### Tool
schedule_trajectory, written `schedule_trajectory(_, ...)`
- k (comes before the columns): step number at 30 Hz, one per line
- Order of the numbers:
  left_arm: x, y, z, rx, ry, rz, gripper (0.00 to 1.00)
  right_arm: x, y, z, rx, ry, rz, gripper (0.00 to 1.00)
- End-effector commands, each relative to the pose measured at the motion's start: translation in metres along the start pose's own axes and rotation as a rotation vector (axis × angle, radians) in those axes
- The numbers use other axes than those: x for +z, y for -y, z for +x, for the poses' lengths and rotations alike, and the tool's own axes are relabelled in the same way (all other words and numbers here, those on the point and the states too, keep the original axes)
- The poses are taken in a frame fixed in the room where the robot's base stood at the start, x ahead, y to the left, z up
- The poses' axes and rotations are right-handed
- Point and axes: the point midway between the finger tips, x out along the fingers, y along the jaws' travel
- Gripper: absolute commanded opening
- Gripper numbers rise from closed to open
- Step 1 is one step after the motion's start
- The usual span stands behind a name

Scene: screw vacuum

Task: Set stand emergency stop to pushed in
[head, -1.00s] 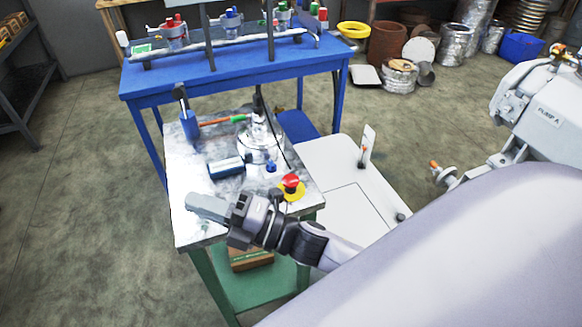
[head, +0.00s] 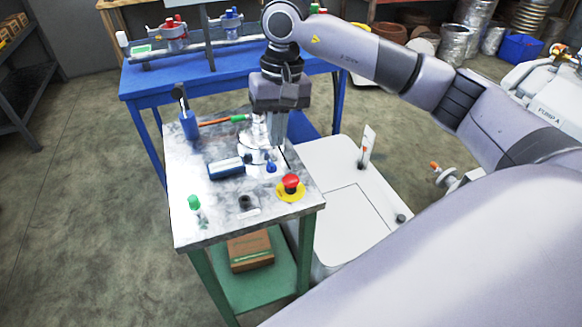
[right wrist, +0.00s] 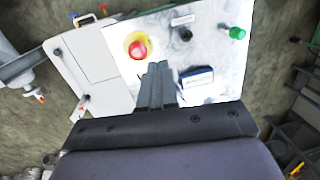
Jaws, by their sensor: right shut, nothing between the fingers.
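The emergency stop is a red mushroom button (head: 291,182) on a yellow round base, at the right front corner of the metal-topped stand (head: 222,225). It also shows in the right wrist view (right wrist: 138,49), just beyond the fingertips and a little to their left. I cannot tell whether the button is in or out. My right gripper (head: 277,143) points down over the stand, behind the button in the head view and apart from it. Its fingers are shut together with nothing between them, as the right wrist view shows (right wrist: 158,66). My left gripper is not in view.
A blue-and-white box (head: 226,168), a small blue knob (head: 271,166), a green knob (head: 195,203) and a black knob (head: 246,202) are on the stand. A glass vessel is partly hidden behind my right gripper. A white cabinet (head: 345,210) stands to the right.

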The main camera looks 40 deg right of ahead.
Motion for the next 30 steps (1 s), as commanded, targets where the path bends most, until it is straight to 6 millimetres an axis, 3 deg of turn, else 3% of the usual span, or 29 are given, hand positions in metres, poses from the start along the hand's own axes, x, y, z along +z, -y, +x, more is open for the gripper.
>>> schedule_trajectory(3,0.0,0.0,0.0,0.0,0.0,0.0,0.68,-0.011,-0.022,-0.019,0.093,-0.046,-0.03,0.0)
schedule_trajectory(6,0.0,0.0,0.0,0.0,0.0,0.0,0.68,-0.013,-0.03,-0.025,0.127,-0.058,-0.041,0.0)
schedule_trajectory(17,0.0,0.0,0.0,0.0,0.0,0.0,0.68,-0.013,-0.031,-0.024,0.129,-0.058,-0.043,0.0)
schedule_trajectory(23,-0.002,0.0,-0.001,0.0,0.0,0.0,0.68,-0.014,-0.033,-0.003,0.129,-0.054,-0.044,0.0)
schedule_trajectory(30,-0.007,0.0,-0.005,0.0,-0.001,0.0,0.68,-0.016,-0.04,0.048,0.13,-0.051,-0.043,0.0)
